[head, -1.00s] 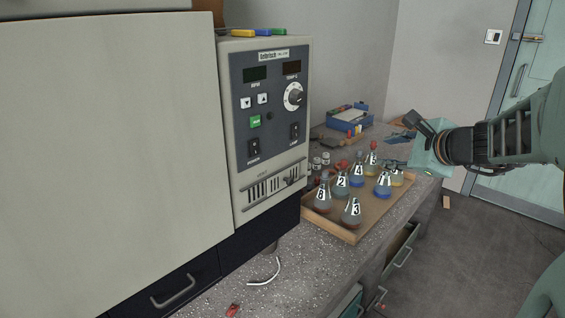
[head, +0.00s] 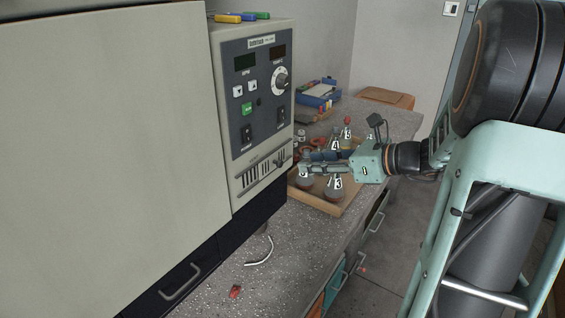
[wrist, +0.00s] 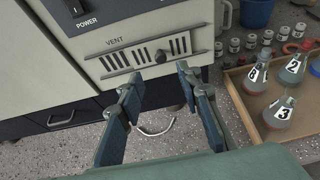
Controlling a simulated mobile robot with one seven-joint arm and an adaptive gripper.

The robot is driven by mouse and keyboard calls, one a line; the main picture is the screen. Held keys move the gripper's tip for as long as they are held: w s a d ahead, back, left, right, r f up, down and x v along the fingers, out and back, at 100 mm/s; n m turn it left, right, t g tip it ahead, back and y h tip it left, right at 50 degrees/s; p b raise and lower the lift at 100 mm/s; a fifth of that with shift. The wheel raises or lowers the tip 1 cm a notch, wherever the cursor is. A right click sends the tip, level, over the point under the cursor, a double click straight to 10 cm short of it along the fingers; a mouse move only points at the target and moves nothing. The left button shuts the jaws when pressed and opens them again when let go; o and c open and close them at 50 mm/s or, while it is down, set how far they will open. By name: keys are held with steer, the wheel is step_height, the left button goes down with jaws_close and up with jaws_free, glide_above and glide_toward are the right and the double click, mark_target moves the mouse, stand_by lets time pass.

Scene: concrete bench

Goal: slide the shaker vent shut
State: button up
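The shaker (head: 262,120) is a large pale cabinet with a dark control panel. Its slotted vent (head: 256,178) is low on the front, and shows in the wrist view under the label VENT (wrist: 121,64). A small dark knob (wrist: 160,57) sits right of the middle of the slots. How far the vent is open I cannot tell. My gripper (head: 310,163) is in front of the vent, to its right in the head view, pointing at the cabinet. In the wrist view its two fingers (wrist: 160,78) are apart and empty, with the knob beyond and between their tips, not visibly touched.
A wooden tray (head: 340,207) of numbered flasks stands right of the shaker, partly behind my gripper in the head view. A blue box (head: 318,95) is farther back. A drawer handle (head: 180,283) and a curved white piece (head: 262,252) lie below the vent. The front bench is mostly clear.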

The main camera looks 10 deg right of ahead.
mark_target(281, 163)
steer(key=x, duration=0.9)
steer(key=shift+f+b, duration=0.1)
steer(key=shift+b, duration=0.25)
steer(key=shift+c, duration=0.4)
jaws_close()
